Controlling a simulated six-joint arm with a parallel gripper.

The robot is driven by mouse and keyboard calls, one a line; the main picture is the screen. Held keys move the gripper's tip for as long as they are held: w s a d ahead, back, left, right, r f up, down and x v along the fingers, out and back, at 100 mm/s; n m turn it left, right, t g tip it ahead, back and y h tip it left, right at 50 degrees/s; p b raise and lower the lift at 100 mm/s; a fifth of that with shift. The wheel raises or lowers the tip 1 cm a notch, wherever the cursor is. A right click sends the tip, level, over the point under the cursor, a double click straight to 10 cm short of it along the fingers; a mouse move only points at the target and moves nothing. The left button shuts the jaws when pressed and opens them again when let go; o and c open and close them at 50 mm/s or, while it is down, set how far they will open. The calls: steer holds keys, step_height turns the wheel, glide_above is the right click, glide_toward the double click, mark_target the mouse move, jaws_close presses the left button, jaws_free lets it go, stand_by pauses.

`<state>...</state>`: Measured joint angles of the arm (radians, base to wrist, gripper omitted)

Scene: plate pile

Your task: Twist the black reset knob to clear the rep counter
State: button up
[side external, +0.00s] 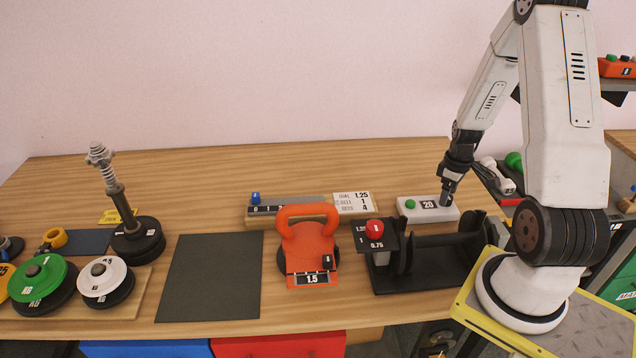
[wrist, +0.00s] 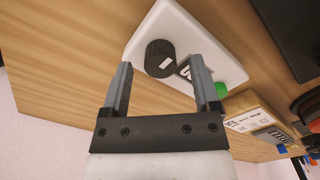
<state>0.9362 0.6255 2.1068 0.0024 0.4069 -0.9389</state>
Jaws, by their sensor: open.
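The rep counter (side external: 411,214) is a white box at the back right of the table, with a green button (side external: 410,204) and a display (side external: 429,204) reading 20. In the wrist view the counter (wrist: 190,25) carries a black knob (wrist: 159,52) with a white mark, beside the display and green button (wrist: 221,91). My gripper (side external: 447,197) points down at the counter's right end and hides the knob in the side view. In the wrist view my gripper's (wrist: 160,62) fingers are apart, one on each side of the knob in the picture. I see no clear contact; their depth is uncertain.
A black cradle (side external: 440,268) with a red-knobbed stand (side external: 375,230) is in front of the counter. A goal board (side external: 352,202) lies left of it. An orange kettlebell (side external: 310,244), black mat (side external: 212,275) and weight plates (side external: 105,277) are further left.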

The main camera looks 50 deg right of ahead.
steer(key=shift+f, duration=0.55)
jaws_close()
